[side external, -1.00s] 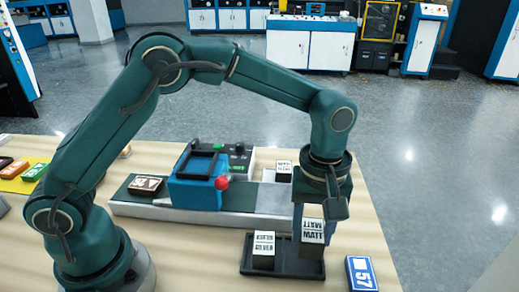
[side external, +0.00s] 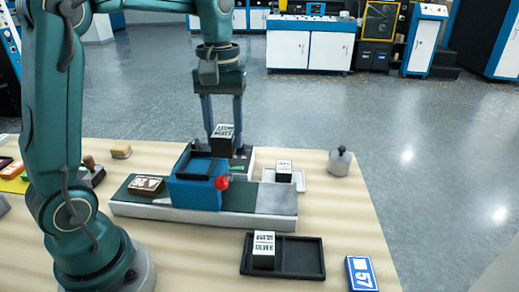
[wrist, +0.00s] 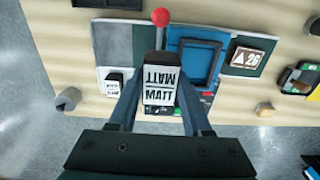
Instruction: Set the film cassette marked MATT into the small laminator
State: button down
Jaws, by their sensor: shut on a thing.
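My gripper (side external: 222,122) is shut on the film cassette marked MATT (side external: 222,140), a dark block with a white label. The label reads MATT in the wrist view (wrist: 159,85). The gripper holds it raised, above the far side of the small laminator. The small laminator (side external: 195,192) is blue with an open dark frame on top and a red ball knob (side external: 221,183). In the wrist view the blue frame (wrist: 200,62) lies to the right of the held cassette, and the cassette hides part of the machine.
A dark tray (side external: 300,257) at the front holds another labelled cassette (side external: 263,249); its right half is empty. One more cassette (side external: 283,171) stands in a white tray behind the laminator. A grey weight (side external: 339,161) and a blue 57 card (side external: 360,273) are on the right.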

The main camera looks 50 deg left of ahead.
jog(key=s+a+r, duration=0.3)
jog(key=s+a, duration=0.1)
jog(key=a, duration=0.1)
jog(key=shift+d+f, duration=0.15)
jog(key=shift+f, duration=1.15)
jog(key=shift+d+f, duration=0.15)
jog(key=shift+f, duration=1.15)
jog(key=shift+f, duration=0.9)
jog(key=shift+c, duration=1.3)
grip_release()
jog(key=shift+o, duration=1.3)
